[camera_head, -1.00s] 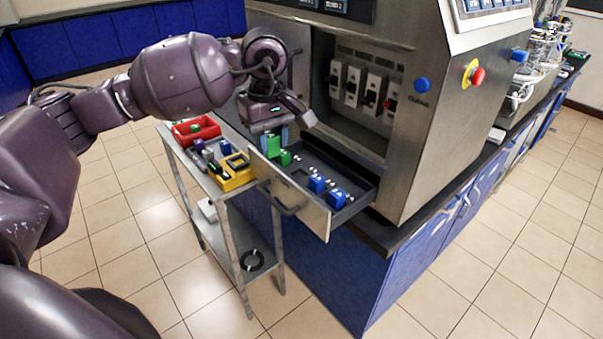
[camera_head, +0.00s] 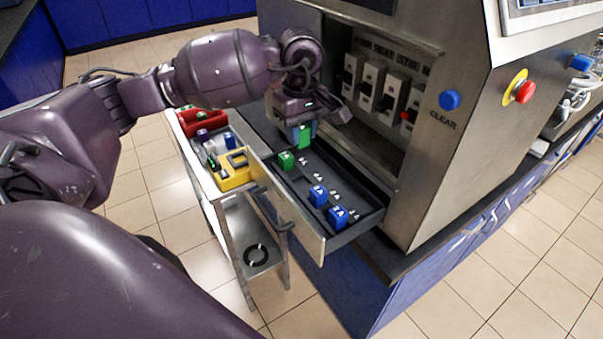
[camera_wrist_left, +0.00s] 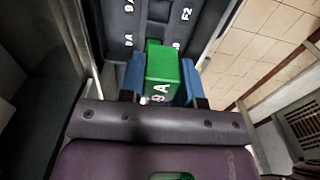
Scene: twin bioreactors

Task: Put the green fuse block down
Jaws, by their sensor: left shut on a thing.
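My left gripper (camera_head: 304,134) is shut on a green fuse block (camera_head: 305,136), which hangs upright between the fingers over the far end of the open drawer (camera_head: 262,185). In the left wrist view the green block (camera_wrist_left: 164,68) sits between the two blue fingertips (camera_wrist_left: 160,79), with white lettering on its near face. The drawer's dark floor with white markings lies behind it; I cannot tell whether the block touches it. Another green block (camera_head: 286,160) stands in the drawer nearby. Two blue blocks (camera_head: 318,195) stand nearer its front end. My right gripper is not in view.
The drawer juts out of a metal cabinet with a row of switches (camera_head: 380,90) and a blue button (camera_head: 450,100). A trolley to its left carries a red bin (camera_head: 203,122) and a yellow holder (camera_head: 234,178). Free drawer floor shows beside the blocks.

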